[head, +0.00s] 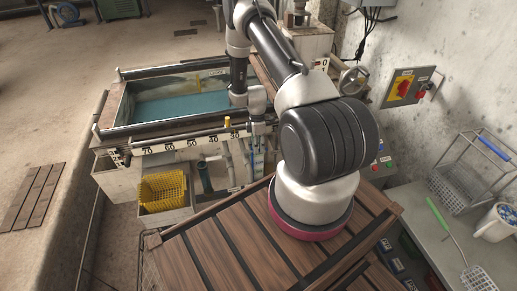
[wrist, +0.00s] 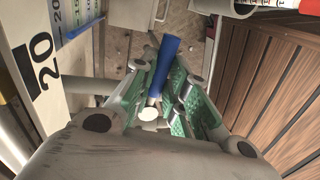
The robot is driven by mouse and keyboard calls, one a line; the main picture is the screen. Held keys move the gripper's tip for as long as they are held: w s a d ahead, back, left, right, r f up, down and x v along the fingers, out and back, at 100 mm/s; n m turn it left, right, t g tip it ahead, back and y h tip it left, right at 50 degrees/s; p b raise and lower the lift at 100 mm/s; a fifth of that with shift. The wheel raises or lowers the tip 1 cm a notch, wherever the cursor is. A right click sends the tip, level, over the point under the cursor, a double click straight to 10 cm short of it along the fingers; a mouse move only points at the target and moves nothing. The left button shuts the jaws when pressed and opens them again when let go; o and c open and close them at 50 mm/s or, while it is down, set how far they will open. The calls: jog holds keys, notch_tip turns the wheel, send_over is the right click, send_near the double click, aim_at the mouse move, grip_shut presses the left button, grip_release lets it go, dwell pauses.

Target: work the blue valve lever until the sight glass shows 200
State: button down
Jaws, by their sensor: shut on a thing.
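The blue valve lever (wrist: 164,62) shows in the wrist view as a blue handle on a pale metal stem, standing between my fingers. My gripper (wrist: 158,88) has green-padded fingers on both sides of the lever and is shut on it. In the head view my arm reaches over the tank's front rail, and I cannot make out the fingers or the lever there. I cannot clearly identify the sight glass, and no reading of 200 is legible.
A tank of blue-green water (head: 182,107) has a numbered white scale (head: 185,143) along its front. A yellow basket (head: 163,190) sits below. Wooden slats (head: 215,245) lie in front. A red-and-yellow switch box (head: 404,87) is on the right wall. A wire basket (head: 465,175) stands on the right bench.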

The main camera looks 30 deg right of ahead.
jog(key=shift+w+d+n, duration=0.1)
jog(key=shift+w+n, duration=0.15)
jog(key=shift+n, duration=0.15)
jog(key=c, duration=1.4)
grip_release()
jog(key=r, duration=0.4)
jog(key=w+r, duration=0.1)
jog(key=r, duration=0.3)
jog(key=w+r, duration=0.1)
jog(key=r, duration=0.3)
jog(key=shift+w+d, duration=0.1)
jog(key=shift+d, duration=0.25)
jog(key=shift+f, duration=0.1)
